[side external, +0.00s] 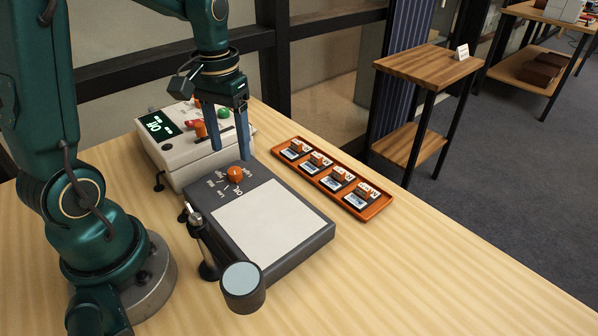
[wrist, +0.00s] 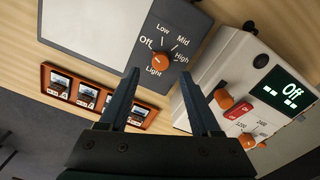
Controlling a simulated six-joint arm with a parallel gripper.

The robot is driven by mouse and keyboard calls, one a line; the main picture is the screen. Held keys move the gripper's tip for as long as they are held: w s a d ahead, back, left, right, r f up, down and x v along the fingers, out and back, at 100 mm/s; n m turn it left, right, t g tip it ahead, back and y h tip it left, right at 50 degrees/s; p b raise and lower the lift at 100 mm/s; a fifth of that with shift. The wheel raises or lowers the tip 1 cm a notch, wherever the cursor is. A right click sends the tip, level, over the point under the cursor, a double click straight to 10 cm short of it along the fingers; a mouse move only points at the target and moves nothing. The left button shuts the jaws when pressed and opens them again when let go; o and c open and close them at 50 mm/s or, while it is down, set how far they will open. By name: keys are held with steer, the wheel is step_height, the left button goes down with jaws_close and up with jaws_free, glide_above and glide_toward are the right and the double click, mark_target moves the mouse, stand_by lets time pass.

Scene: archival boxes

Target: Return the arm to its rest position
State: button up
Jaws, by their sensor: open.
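My gripper (side external: 218,125) is open and empty, with its two blue-grey fingers pointing down. It is above the back part of the table, over the area between the white control box and the dark light pad. In the wrist view my gripper (wrist: 166,78) shows its fingers spread apart with nothing between them. My green arm stands at the left of the table in the side view and reaches over to the gripper.
A light pad (side external: 268,228) with an orange knob (side external: 236,174) lies below. A white control box (side external: 178,152) reads "Off". An orange tray (side external: 376,209) holds several small slides. A jointed stand with a round head (side external: 243,286) is in front. The table's right front is clear.

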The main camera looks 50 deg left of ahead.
steer(key=s+d+r+m+t, duration=0.4)
steer(key=s+d+r+t, duration=0.1)
steer(key=s+d, duration=0.3)
steer(key=shift+d+r+t, duration=0.3)
steer(key=shift+d+r, duration=0.2)
steer(key=shift+d, duration=0.4)
